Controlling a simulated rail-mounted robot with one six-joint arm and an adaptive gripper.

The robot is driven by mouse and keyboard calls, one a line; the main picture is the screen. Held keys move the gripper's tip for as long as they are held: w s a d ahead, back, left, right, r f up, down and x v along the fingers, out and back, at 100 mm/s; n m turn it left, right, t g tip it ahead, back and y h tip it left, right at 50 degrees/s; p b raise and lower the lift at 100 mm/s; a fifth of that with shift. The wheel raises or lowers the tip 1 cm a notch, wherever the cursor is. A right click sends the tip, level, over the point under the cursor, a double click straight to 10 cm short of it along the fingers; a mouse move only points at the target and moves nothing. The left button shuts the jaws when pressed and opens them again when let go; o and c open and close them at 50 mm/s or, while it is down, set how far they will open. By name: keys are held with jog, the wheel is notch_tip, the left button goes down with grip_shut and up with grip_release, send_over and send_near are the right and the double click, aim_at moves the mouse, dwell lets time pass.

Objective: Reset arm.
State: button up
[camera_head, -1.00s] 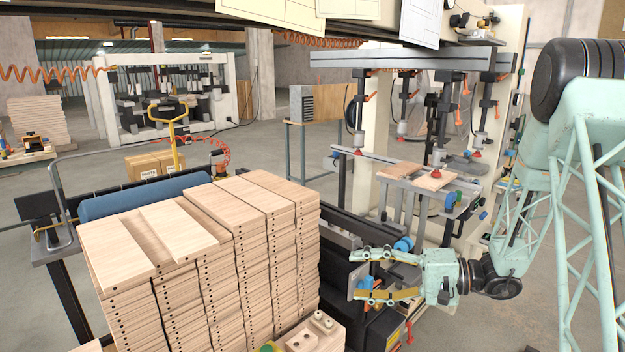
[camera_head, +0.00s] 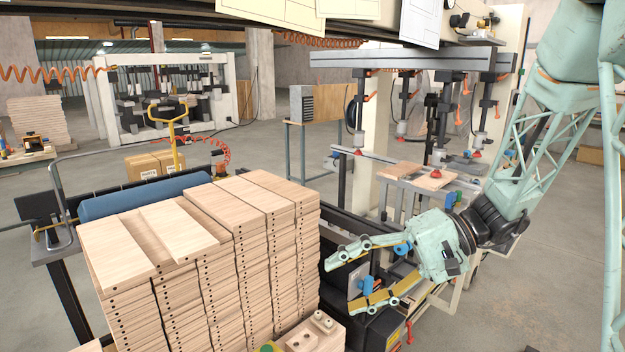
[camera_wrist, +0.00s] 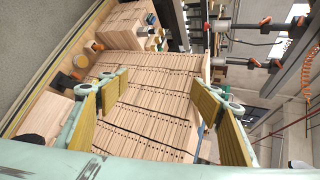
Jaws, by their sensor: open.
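My gripper (camera_head: 352,277) is open and empty in the head view, its two pale green fingers with yellow pads spread apart and pointing left. It hangs just right of the stacked wooden boards (camera_head: 200,235) and in front of the boring machine (camera_head: 425,55). In the wrist view, the open fingers (camera_wrist: 165,115) stand on either side of the board stacks (camera_wrist: 140,105), with nothing between the pads. A board (camera_head: 432,180) lies on the machine's work table.
A blue roller (camera_head: 145,195) lies behind the stacks. A small wooden block with pegs (camera_head: 318,333) stands at the stacks' front right corner, below my gripper. A cardboard box (camera_head: 153,165) and a second machine (camera_head: 170,95) are farther back. Grey floor (camera_head: 530,290) is clear at the right.

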jog(key=s+d+r+n+g+h, duration=0.1)
jog(key=s+r+h, duration=0.2)
jog(key=s, duration=0.5)
jog(key=s+r+h, duration=0.2)
jog(key=s, duration=0.5)
jog(key=s+d+r+t+h, duration=0.2)
jog(key=s+d+r+h, duration=0.1)
jog(key=s+d, duration=0.3)
jog(key=s+d+r+t+h, duration=0.3)
jog(key=s+d, duration=0.3)
jog(key=s, duration=0.2)
jog(key=shift+s+d+r+h, duration=0.25)
jog(key=shift+h, duration=0.55)
dwell(2.0)
